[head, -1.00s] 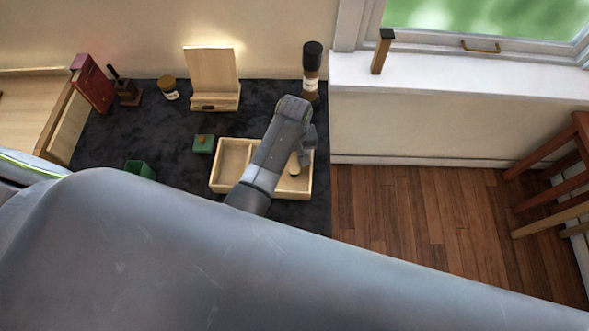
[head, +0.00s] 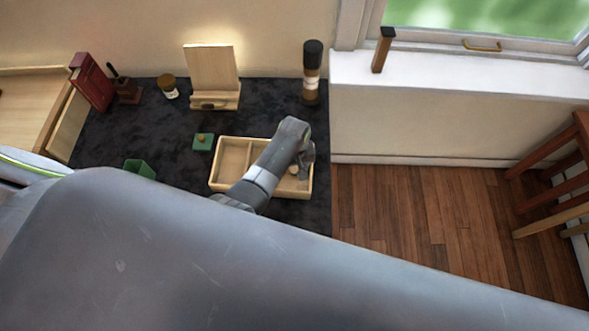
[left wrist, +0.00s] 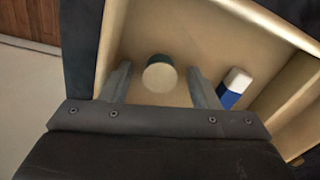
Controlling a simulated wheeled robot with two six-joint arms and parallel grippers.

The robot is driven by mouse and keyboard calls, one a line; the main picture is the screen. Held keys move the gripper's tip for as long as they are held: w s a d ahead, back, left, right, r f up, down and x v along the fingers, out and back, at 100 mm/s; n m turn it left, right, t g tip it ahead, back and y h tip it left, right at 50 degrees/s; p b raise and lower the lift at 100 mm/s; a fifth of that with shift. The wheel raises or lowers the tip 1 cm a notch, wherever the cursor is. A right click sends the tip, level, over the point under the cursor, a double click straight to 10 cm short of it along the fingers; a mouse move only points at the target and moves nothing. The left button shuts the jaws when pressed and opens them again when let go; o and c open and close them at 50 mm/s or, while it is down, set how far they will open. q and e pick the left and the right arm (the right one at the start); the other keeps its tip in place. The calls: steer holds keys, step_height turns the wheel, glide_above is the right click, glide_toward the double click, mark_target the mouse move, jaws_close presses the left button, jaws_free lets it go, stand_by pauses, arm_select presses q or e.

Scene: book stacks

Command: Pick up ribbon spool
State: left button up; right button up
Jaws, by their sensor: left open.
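The ribbon spool appears to be the small round piece with a cream top and a dark green side (left wrist: 161,76), standing in a compartment of the wooden tray. In the head view it is mostly hidden by my left arm. My left gripper (left wrist: 158,70) is open over that compartment, with one finger on each side of the spool. There is a gap between the spool and each finger. In the head view my left gripper (head: 303,163) is over the right part of the tray (head: 229,192). My right gripper does not show.
A blue and white eraser (left wrist: 235,88) lies beside one finger, near the tray divider. A green box (head: 203,142) is left of the tray. A wooden stand (head: 212,75), a jar (head: 169,88) and a tall dark-capped bottle (head: 311,75) stand behind.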

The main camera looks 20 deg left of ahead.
arm_select(q)
steer(key=shift+c, duration=0.2)
steer(key=c, duration=1)
steer(key=shift+r, duration=0.2)
